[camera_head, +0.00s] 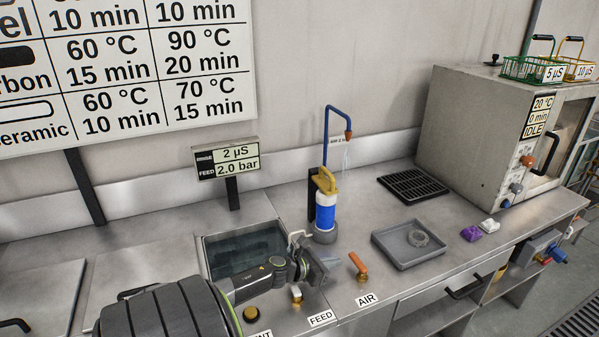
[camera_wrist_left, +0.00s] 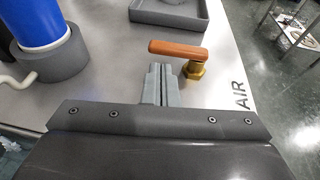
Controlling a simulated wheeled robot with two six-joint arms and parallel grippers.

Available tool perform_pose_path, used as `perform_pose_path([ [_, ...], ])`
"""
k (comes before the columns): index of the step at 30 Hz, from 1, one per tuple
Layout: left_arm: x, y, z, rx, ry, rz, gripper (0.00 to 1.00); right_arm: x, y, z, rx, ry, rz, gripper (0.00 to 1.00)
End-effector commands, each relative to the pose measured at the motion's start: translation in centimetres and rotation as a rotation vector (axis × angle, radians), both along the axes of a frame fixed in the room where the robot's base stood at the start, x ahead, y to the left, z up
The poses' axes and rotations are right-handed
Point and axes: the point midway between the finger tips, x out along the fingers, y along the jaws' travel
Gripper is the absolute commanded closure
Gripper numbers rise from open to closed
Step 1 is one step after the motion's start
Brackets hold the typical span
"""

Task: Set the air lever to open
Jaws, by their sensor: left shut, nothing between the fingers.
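The air lever (camera_head: 358,264) is an orange handle on a brass stem, standing on the counter by the AIR label (camera_head: 367,300). In the left wrist view the orange lever (camera_wrist_left: 178,49) points left from its brass stem (camera_wrist_left: 195,70). My left gripper (camera_head: 326,268) is to the left of the lever in the head view. In the left wrist view its closed fingers (camera_wrist_left: 158,72) are just below the handle, with nothing between them. I cannot tell whether they touch it. My right gripper is in neither view.
A blue canister (camera_head: 326,212) stands behind my left gripper, beside the water-filled sink (camera_head: 208,240). A FEED valve (camera_head: 296,296) is near the front edge. A grey tray (camera_head: 382,246) with a ring (camera_head: 419,239) lies right of the lever.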

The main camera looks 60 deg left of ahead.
Motion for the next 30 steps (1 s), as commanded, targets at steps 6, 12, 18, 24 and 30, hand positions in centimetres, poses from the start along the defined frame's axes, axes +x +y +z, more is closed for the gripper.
perform_pose_path([
  [6,-3.5,0.3,0.6,0.004,0.003,-0.002,1.0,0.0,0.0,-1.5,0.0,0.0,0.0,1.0],
  [12,-5.6,0.4,1.5,0.001,0.0,-0.001,1.0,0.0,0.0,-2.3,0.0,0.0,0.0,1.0],
  [18,-7.0,0.5,2.0,0.001,0.001,-0.001,1.0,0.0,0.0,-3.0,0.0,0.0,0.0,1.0],
  [24,-8.5,0.6,2.8,-0.003,0.004,-0.002,1.0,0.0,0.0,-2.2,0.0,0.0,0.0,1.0],
  [30,-10.0,0.7,3.3,-0.002,0.003,-0.001,1.0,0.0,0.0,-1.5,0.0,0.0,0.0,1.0],
])
